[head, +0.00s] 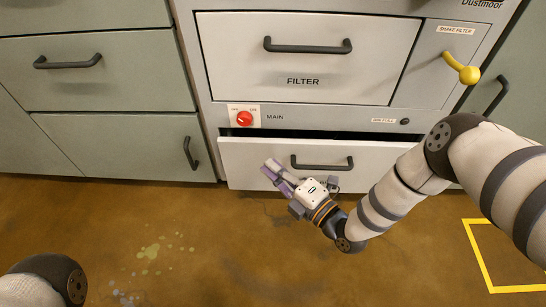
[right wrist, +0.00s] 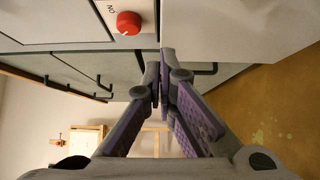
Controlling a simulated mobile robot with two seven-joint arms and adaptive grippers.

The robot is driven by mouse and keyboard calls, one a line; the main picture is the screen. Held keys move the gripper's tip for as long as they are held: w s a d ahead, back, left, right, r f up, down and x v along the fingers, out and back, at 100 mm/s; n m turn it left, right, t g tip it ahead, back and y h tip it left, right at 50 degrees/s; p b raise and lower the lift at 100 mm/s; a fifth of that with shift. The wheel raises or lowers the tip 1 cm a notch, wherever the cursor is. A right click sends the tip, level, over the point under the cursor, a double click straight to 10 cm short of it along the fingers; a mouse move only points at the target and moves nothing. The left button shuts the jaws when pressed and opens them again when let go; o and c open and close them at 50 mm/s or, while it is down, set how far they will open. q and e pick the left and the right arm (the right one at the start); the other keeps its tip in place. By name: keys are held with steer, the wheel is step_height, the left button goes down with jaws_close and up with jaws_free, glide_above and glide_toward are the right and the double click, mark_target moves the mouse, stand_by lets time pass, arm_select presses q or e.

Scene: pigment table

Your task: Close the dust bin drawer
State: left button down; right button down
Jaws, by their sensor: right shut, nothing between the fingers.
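The dust bin drawer (head: 240,155) is the lowest white drawer of the grey machine, with a dark bar handle (head: 322,163). It stands a little open, with a dark gap (head: 300,134) along its top. My right gripper (head: 268,170) is in front of the left part of the drawer front, left of the handle. Its purple-padded fingers are shut and empty in the right wrist view (right wrist: 160,85). I cannot tell whether the fingertips touch the drawer front. My left gripper is out of view; only part of my left arm shows at the lower left.
Above the drawer are a red knob (head: 244,118) marked MAIN, the FILTER drawer (head: 310,55) and a yellow shake lever (head: 462,68). Grey-green cabinets (head: 95,75) stand at the left. The brown floor in front is clear, with paint spots and a yellow outline (head: 480,262).

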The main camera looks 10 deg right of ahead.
mark_target(275, 139)
arm_select(q)
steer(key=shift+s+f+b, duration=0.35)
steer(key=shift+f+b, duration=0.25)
steer(key=shift+b, duration=0.1)
arm_select(e)
steer(key=w, duration=0.2)
steer(key=w+d, duration=0.1)
steer(key=w, duration=0.1)
steer(key=w, duration=0.2)
steer(key=w+d, duration=0.1)
steer(key=w, duration=0.1)
steer(key=shift+w+d+f+b, duration=0.1)
steer(key=shift+w+d+b, duration=0.05)
steer(key=shift+w+b, duration=0.2)
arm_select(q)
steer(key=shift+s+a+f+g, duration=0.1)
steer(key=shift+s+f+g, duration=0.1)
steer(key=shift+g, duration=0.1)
arm_select(e)
steer(key=shift+w+d+r, duration=0.1)
steer(key=shift+w+r, duration=0.05)
steer(key=shift+r, duration=0.05)
